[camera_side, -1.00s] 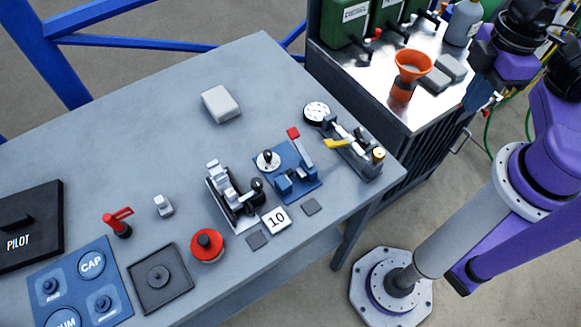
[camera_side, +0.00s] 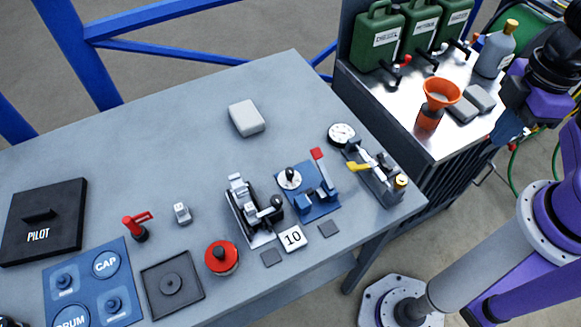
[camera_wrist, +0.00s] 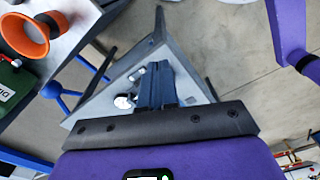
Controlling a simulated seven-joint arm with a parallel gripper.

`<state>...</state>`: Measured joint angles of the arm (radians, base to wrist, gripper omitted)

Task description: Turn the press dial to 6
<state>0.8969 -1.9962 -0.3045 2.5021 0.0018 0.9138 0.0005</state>
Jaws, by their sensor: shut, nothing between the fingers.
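A blue press (camera_side: 318,203) with a red-tipped lever stands near the right end of the grey table. A round white dial with a black knob (camera_side: 290,178) sits on its left side; its marks and setting are too small to read. A white card reading 10 (camera_side: 292,238) lies in front of it. My gripper (camera_side: 508,128) is off to the right, by the right side of the metal cart, well apart from the press. In the wrist view its fingers (camera_wrist: 165,85) are shut and empty, pointing toward the table and partly hiding what is on it.
A grey clamp device (camera_side: 252,210) with a black knob stands left of the press. A gauge (camera_side: 341,134) and a yellow-handled device (camera_side: 372,170) stand to its right. The cart holds an orange funnel (camera_side: 440,95), green cans (camera_side: 380,38) and a bottle (camera_side: 495,52).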

